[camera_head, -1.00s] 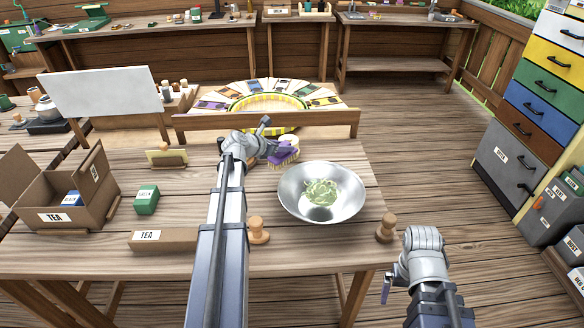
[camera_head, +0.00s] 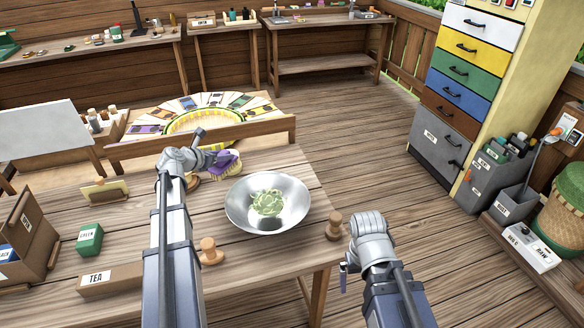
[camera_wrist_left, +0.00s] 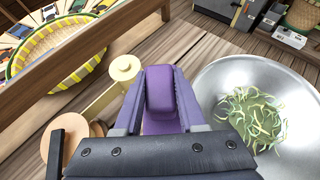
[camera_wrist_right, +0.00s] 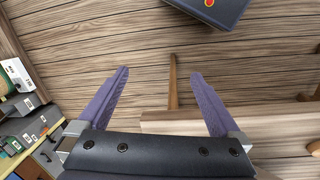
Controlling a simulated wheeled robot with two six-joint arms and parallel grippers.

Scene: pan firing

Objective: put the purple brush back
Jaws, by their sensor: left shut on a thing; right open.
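The purple brush (camera_head: 224,163) has a purple back and pale bristles. My left gripper (camera_head: 212,160) is shut on it, at the far edge of the wooden table, behind the bowl. In the left wrist view the purple brush (camera_wrist_left: 161,98) sits between the two fingers. Whether its bristles touch the table cannot be told. My right gripper (camera_head: 368,222) is to the right of the table; in the right wrist view its fingers (camera_wrist_right: 160,98) are apart with nothing between them.
A metal bowl (camera_head: 236,205) with green leaves stands just in front of the brush. Wooden stamps (camera_head: 334,228) stand near the front edge. A wooden rail (camera_head: 150,148) runs behind the table, with a round yellow-striped basket (camera_head: 172,127) beyond it. A drawer cabinet (camera_head: 470,75) stands to the right.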

